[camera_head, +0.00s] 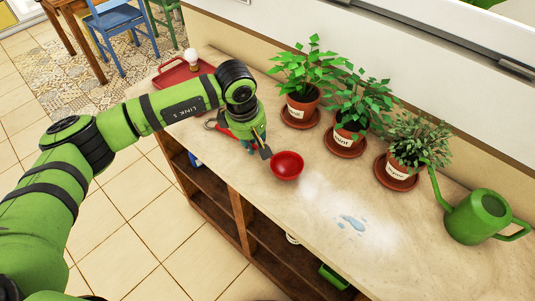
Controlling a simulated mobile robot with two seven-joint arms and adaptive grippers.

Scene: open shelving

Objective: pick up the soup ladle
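My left gripper (257,146) is over the counter's front edge, just left of a small red bowl (287,166). A dark fingertip reaches close to the bowl's rim; I cannot tell whether they touch. I cannot tell whether the gripper is open or shut, or whether it holds anything. I cannot make out a soup ladle for certain. A red-handled thing (222,129) lies on the counter left of the gripper, partly hidden by my arm, and I cannot tell what it is. My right gripper is not in view.
Three potted herbs, the left plant (303,104), middle plant (351,136) and right plant (397,170), stand along the back on saucers. A green watering can (477,218) is at right, a red tray (172,76) at far left. A water puddle (352,222) lies on the otherwise clear front counter.

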